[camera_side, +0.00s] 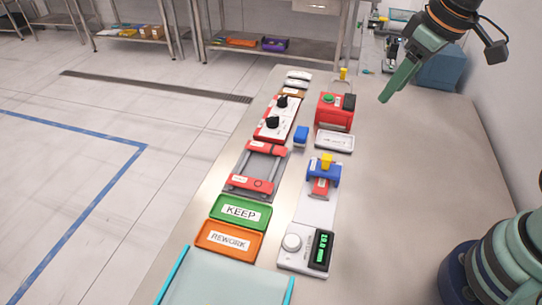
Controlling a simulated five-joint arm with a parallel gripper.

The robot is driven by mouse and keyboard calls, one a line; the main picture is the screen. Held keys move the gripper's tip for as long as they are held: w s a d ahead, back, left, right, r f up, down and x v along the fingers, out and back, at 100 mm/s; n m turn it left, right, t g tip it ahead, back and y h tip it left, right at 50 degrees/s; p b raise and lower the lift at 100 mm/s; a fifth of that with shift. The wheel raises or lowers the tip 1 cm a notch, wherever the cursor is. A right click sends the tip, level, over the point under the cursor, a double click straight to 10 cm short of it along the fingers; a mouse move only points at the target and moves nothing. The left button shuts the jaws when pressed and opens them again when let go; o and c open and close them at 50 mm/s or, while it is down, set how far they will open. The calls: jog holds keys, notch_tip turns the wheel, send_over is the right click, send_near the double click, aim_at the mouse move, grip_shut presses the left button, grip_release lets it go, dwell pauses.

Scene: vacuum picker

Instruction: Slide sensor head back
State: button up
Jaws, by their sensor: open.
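A blue block with a yellow top (325,168), which looks like the sensor head, sits over a white plate (316,211) on the right row of devices. A red labelled part (320,187) is at its front. I cannot read its label. My gripper (386,96), with green fingers, is open and empty at the upper right. It hangs above the bare table, apart from the blue block and beyond it to the right.
A grey frame with red bars (258,167) stands left of the blue block. A green KEEP tray (240,212) and an orange REWORK tray (228,239) lie nearer. A red box (334,112) stands behind. The table's right side (420,160) is clear.

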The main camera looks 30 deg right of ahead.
aim_at(327, 158)
jog(key=w+a+f+n+g, duration=0.4)
jog(key=w+a+f+n, duration=0.2)
jog(key=a+f, duration=0.15)
jog(key=f, duration=1.1)
jog(key=shift+s+a+f, duration=0.1)
jog(key=shift+s+a, duration=0.1)
jog(key=shift+a, duration=0.1)
grip_shut()
dwell(0.9)
